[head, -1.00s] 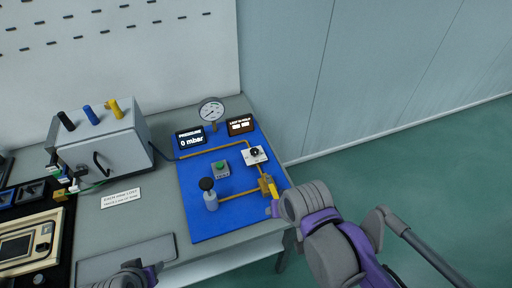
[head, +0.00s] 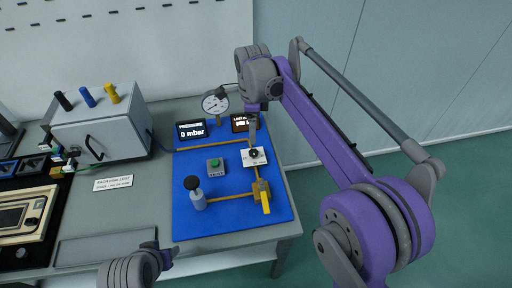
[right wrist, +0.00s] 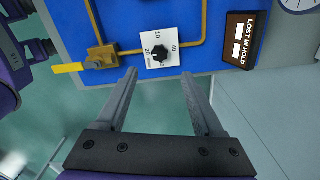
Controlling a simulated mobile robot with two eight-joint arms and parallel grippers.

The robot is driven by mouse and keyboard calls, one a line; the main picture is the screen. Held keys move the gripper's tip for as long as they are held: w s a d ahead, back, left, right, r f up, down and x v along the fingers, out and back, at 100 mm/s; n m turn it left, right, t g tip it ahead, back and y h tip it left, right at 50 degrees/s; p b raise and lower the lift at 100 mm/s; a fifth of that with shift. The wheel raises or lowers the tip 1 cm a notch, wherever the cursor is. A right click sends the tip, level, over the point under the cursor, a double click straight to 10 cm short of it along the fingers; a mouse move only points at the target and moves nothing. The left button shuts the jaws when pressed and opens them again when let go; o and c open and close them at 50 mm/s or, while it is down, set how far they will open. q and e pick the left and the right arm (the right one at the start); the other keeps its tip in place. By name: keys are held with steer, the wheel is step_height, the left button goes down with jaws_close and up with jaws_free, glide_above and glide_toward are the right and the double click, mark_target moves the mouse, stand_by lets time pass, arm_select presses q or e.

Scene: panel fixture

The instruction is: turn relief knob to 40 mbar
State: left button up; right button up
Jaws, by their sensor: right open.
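The relief knob (right wrist: 160,57) is black and sits on a white plate (right wrist: 150,34) with printed numbers, among them 10, 20 and 40. I cannot tell surely which number it points at. In the head view the knob (head: 254,153) is on the blue panel's right side. My right gripper (head: 253,136) hangs just above it, pointing down. In the right wrist view this gripper (right wrist: 160,78) is open and empty, with the knob just beyond its fingertips, not visibly touched. My left gripper (head: 158,257) is at the bottom edge, away from the panel; its jaws are unclear.
The blue panel (head: 225,222) carries a yellow-handled valve (head: 265,202), a green button (head: 215,163), a black-topped valve (head: 193,184), a round gauge (head: 215,103) and a pressure display (head: 192,130) reading 0 mbar. A grey box (head: 100,130) stands left.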

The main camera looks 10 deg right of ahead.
mark_target(254, 152)
step_height(254, 152, down, 10)
steer(key=shift+r+b, duration=0.2)
steer(key=shift+b, duration=0.15)
jaws_close()
